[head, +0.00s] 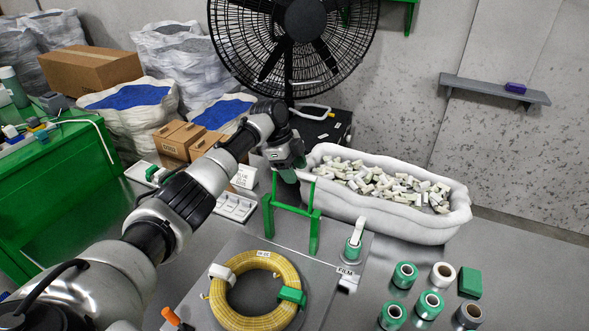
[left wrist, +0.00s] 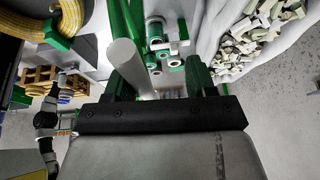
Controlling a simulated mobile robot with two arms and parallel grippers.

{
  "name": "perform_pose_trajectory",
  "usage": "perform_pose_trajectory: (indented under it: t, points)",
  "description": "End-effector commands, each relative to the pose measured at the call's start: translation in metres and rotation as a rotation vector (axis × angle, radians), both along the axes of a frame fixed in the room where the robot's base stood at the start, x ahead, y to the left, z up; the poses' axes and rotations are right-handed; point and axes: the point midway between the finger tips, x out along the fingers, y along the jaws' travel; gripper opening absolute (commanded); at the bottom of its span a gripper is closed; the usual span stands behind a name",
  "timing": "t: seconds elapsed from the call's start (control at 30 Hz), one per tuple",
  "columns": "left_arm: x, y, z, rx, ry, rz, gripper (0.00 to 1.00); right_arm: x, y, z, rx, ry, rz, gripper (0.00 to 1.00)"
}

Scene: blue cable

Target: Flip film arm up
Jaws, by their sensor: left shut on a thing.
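The film arm (head: 314,195) is a thin green frame hinged on a green stand (head: 315,235) in the middle of the head view. It stands raised above the stand's crossbar. My left gripper (head: 293,160) is at its top end and shut on it. In the left wrist view a pale round bar (left wrist: 126,62) runs down to the fingers of my left gripper (left wrist: 157,82), with green bars behind it. The exact contact is hidden. My right gripper is not in view.
A coil of yellow cable (head: 228,298) lies in front of the stand. A white-lined bin (head: 430,228) of pale pieces is behind right. A green film roll (head: 352,252) stands by the FILM label (head: 346,271). Several rolls stand at the right front. A black fan (head: 300,60) is behind.

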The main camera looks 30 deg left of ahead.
Motion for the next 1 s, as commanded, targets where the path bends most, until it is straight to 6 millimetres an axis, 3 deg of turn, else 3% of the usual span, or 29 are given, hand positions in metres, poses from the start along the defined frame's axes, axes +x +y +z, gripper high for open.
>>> perform_pose_trajectory:
  t: [0.6,1.0]
  points:
    - [-0.008,0.036,0.092,-0.001,-0.011,0.003,0.44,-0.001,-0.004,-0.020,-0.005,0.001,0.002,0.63]
    - [-0.011,0.040,0.101,0.000,-0.003,0.000,0.44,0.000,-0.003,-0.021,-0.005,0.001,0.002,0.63]
